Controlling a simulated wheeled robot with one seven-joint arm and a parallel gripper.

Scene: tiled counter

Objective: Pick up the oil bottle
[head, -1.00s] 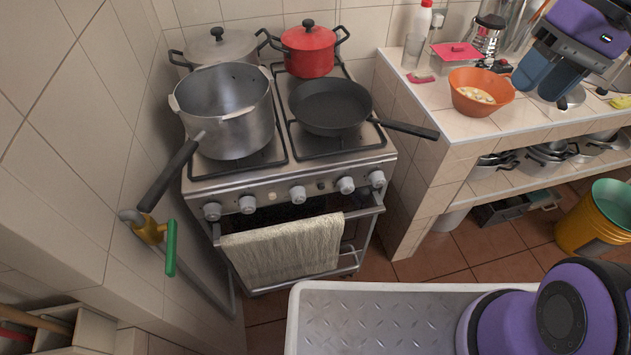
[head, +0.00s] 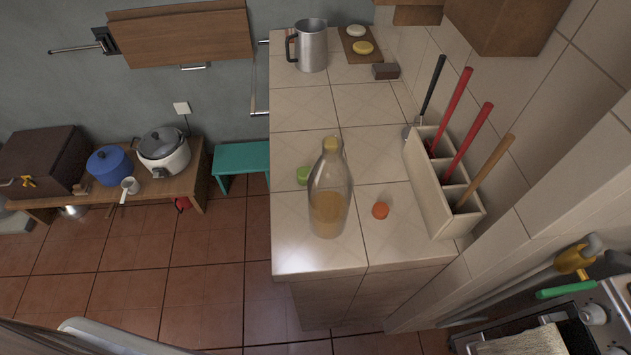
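The oil bottle (head: 328,195) stands upright on the near part of the tiled counter (head: 305,255). It is clear, with a yellow cap and yellowish oil in its lower part. My gripper is not in the head view now, so its state and its place relative to the bottle do not show.
A green item (head: 303,175) lies left of the bottle and an orange one (head: 380,210) to its right. A white holder (head: 440,190) with long-handled utensils stands at the wall. A metal jug (head: 312,45) stands at the back. The counter's middle is clear.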

